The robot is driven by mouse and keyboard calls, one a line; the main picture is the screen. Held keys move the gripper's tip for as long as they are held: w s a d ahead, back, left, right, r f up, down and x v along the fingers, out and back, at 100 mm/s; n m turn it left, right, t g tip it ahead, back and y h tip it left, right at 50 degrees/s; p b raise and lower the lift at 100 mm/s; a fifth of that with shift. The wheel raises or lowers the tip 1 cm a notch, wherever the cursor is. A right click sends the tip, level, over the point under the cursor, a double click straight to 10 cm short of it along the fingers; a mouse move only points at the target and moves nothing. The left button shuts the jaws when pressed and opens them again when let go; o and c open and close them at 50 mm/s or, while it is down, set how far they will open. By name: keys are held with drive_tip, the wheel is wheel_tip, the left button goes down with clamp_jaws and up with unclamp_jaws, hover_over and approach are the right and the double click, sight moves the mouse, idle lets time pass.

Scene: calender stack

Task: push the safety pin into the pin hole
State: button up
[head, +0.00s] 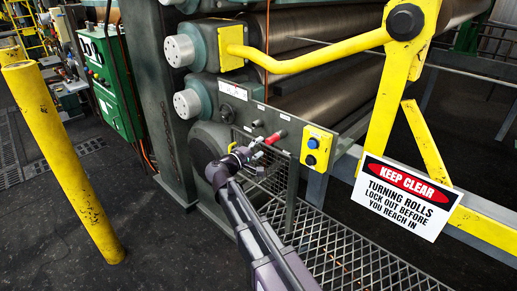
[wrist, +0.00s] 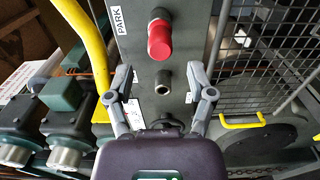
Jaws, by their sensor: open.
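The safety pin (head: 275,137) shows as a red cylindrical grip on the grey panel. In the wrist view the red pin (wrist: 160,42) stands out from the panel beside a "PARK" label, with a dark round part just above it. A short metal socket (wrist: 164,80) with a dark opening sits below it; I cannot tell for sure that this is the pin hole. My gripper (head: 256,150) is in front of the panel. In the wrist view my gripper (wrist: 160,75) is open and empty, its fingers on either side of the socket. The red pin lies beyond the fingertips, not between them.
A yellow button box (head: 317,148) is right of the pin. Large rolls (head: 325,100) lie behind the panel. A yellow bar (head: 310,58) crosses above, and a "KEEP CLEAR" sign (head: 405,195) hangs at right. Wire mesh (wrist: 270,45) stands right of the panel.

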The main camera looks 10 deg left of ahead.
sight(268, 142)
drive_tip(key=shift+x, duration=3.3)
clamp_jaws()
